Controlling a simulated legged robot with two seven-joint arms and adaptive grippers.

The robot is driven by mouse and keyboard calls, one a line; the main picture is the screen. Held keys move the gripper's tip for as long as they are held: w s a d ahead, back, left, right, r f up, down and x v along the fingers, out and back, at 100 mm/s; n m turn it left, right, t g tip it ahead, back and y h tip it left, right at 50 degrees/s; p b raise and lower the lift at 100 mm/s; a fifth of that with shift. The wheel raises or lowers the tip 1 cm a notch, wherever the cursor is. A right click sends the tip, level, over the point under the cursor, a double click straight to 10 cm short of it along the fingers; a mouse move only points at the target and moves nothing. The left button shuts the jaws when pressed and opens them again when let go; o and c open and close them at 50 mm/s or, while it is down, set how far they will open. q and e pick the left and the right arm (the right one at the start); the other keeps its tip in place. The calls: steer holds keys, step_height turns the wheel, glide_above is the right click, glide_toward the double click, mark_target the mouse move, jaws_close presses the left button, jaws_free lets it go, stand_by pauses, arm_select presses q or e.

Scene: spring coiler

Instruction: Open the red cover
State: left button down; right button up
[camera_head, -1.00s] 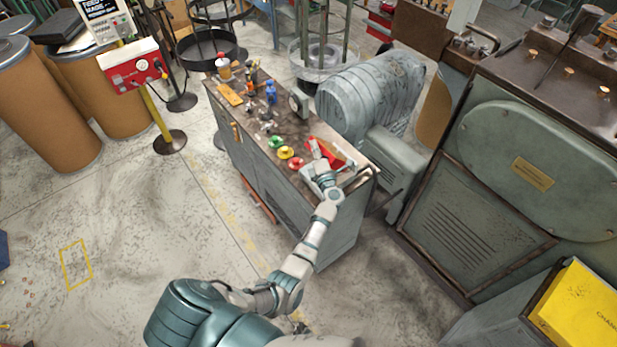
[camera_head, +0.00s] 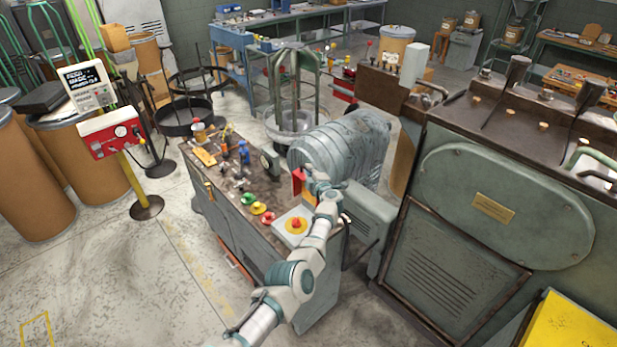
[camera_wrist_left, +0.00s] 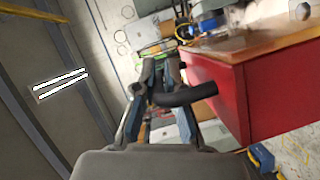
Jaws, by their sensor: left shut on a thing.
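The red cover (camera_head: 299,184) stands raised at the near right end of the workbench top, behind a red button on a yellow disc (camera_head: 296,223) on a pale plate. My left gripper (camera_head: 311,178) is at the cover's right side. In the left wrist view the red cover (camera_wrist_left: 285,85) fills the right side, and a black curved handle (camera_wrist_left: 195,94) sticks out from it. The fingers of my left gripper (camera_wrist_left: 158,88) are shut on this handle. My right gripper is not in view.
Green, yellow and red buttons (camera_head: 258,208) line the bench top (camera_head: 232,185) to the left of the plate. A ribbed grey machine housing (camera_head: 345,150) stands close behind the cover. A large green-grey machine (camera_head: 480,210) stands to the right.

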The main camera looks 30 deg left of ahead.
arm_select(q)
steer(key=shift+w, duration=0.3)
steer(key=c, duration=1.2)
jaws_free()
steer(key=shift+c, duration=0.2)
steer(key=shift+a+f, duration=0.1)
steer(key=shift+s+d, duration=0.25)
steer(key=shift+d, duration=0.5)
steer(key=v, duration=1)
steer(key=shift+s, duration=0.3)
